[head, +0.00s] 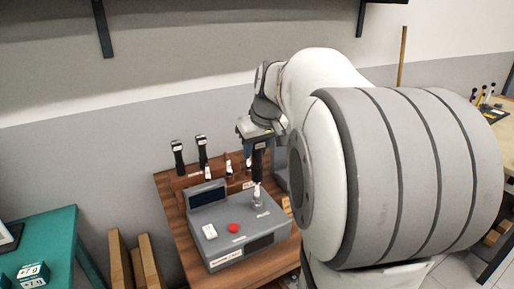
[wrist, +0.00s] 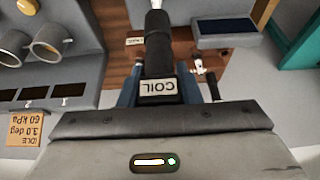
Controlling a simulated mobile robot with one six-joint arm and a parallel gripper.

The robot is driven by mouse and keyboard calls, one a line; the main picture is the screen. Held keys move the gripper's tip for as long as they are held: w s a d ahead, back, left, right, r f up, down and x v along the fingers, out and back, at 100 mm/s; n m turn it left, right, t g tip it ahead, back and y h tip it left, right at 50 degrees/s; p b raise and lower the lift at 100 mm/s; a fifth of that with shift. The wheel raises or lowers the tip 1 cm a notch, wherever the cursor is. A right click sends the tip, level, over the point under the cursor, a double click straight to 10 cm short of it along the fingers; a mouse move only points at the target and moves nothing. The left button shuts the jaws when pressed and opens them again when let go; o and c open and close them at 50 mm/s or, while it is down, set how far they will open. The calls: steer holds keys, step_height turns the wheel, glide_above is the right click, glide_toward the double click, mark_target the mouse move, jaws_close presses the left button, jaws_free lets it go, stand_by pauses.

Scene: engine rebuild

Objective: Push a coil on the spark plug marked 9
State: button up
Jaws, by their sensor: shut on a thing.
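My gripper (head: 257,143) is shut on a black coil (head: 258,165) above the grey bench box. In the wrist view the coil (wrist: 158,55) lies between the blue fingers (wrist: 160,92), its COIL label facing the camera. In the head view the coil hangs about upright, its lower end over a light spark plug (head: 257,196) that stands on the box's right part. The coil's end and the plug top are very close; I cannot tell whether they touch. No number 9 is readable. Two other black coils (head: 178,158) (head: 202,151) stand in the rack behind.
The grey box (head: 225,245) has a dark screen (head: 207,195) and a red button (head: 233,227). Smaller plugs (head: 207,173) stand in the wooden rack behind it. A teal table (head: 50,240) is at far left.

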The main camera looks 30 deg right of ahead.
mark_target(256, 164)
steer(key=shift+f+b, duration=0.55)
steer(key=shift+f, duration=0.2)
stand_by(0.4)
steer(key=shift+f+b, duration=0.55)
steer(key=shift+f, duration=0.05)
steer(key=shift+f+b, duration=0.8)
steer(key=shift+f, duration=0.3)
stand_by(0.5)
steer(key=o, duration=1.1)
steer(key=shift+r, duration=0.1)
steer(key=shift+r+p, duration=2.8)
steer(key=shift+r, duration=0.9)
